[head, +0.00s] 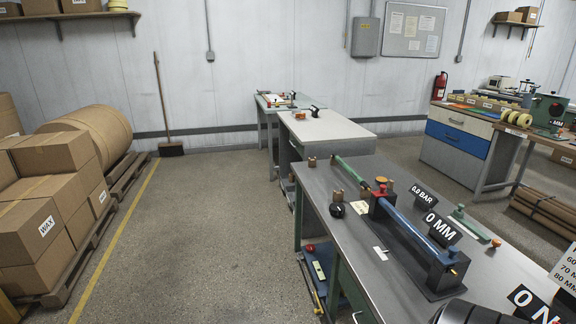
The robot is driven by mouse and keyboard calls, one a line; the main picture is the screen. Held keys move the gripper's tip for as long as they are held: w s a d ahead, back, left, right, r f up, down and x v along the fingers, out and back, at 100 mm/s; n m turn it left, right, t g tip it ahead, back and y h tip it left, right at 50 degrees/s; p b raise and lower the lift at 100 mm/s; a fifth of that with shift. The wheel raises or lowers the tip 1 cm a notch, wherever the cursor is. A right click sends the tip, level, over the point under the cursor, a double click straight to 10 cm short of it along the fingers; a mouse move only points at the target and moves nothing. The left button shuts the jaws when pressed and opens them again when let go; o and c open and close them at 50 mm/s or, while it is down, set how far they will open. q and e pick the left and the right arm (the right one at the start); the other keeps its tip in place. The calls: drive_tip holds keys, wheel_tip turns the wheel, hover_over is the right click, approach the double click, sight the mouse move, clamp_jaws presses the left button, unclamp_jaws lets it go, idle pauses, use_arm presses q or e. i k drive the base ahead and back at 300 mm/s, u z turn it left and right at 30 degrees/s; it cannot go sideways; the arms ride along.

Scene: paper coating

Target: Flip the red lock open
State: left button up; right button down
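A small red part (381,189), which looks like the red lock, sits at the far left end of a dark bench device (383,211). A long blue bar (412,231) runs from it toward the front right. The red part is too small to tell whether it is open or closed. Neither of my grippers shows in the head view.
The device stands on a grey workbench (335,225) with a green-handled tool (351,171), a black knob (337,209) and "0.0 BAR" and "0 MM" signs. A dark ribbed cylinder (470,313) is cut off below. Open floor (215,240) lies left; boxes (40,235) stand beyond.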

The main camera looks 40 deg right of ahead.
sight(380, 193)
drive_tip(key=z, duration=0.1)
drive_tip(key=i, duration=2.45)
drive_tip(key=z, duration=0.85)
drive_tip(key=i, duration=1.1)
drive_tip(key=z, duration=1.95)
drive_tip(key=i, duration=0.85)
drive_tip(key=z, duration=0.65)
